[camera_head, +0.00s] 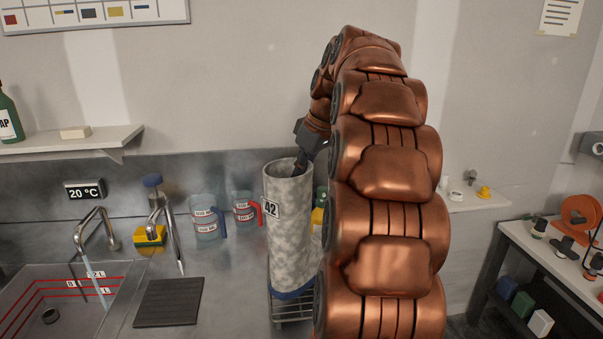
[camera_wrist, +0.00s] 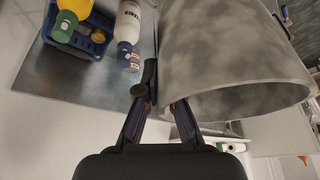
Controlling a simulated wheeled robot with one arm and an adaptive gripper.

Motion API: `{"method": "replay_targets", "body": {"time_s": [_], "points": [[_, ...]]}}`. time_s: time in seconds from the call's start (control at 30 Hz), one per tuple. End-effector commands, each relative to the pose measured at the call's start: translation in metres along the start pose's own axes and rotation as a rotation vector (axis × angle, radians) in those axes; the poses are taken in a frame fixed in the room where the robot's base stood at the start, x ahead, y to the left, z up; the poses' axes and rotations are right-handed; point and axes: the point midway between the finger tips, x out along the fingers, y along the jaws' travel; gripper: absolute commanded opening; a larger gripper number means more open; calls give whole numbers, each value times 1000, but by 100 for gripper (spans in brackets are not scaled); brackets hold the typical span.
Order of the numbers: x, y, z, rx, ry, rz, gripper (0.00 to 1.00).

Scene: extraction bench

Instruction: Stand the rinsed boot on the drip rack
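The boot (camera_head: 292,225) is a tall grey mottled cylinder with a "42" label and a blue lower end. It leans slightly in the head view. Its lower end is at the wire drip rack (camera_head: 291,318); I cannot tell whether its full weight rests there. My gripper (camera_head: 302,160) is at the boot's top rim. In the wrist view, the boot's open end (camera_wrist: 235,55) fills the upper right, and my gripper's fingers (camera_wrist: 163,103) are close together with the rim's left edge between them. They appear shut on the rim. My arm hides part of the bench right of the boot.
Two measuring jugs (camera_head: 208,217) (camera_head: 243,208) stand left of the boot. A blue basket (camera_wrist: 92,40) and white bottle (camera_wrist: 128,25) show in the wrist view.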

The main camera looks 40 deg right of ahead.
Motion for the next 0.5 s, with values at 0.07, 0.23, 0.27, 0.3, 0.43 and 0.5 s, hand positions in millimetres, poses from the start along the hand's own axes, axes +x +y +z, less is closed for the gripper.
{"method": "replay_targets", "body": {"time_s": [0.07, 0.23, 0.27, 0.3, 0.43, 0.5], "points": [[3, 0, 1, 1, 1, 1, 0], [9, 0, 4, 0, 1, 1, 0], [10, 0, 4, 0, 1, 1, 0], [10, 0, 4, 0, 2, 2, 0], [10, 0, 4, 0, 2, 2, 0], [10, 0, 4, 0, 2, 2, 0]]}}
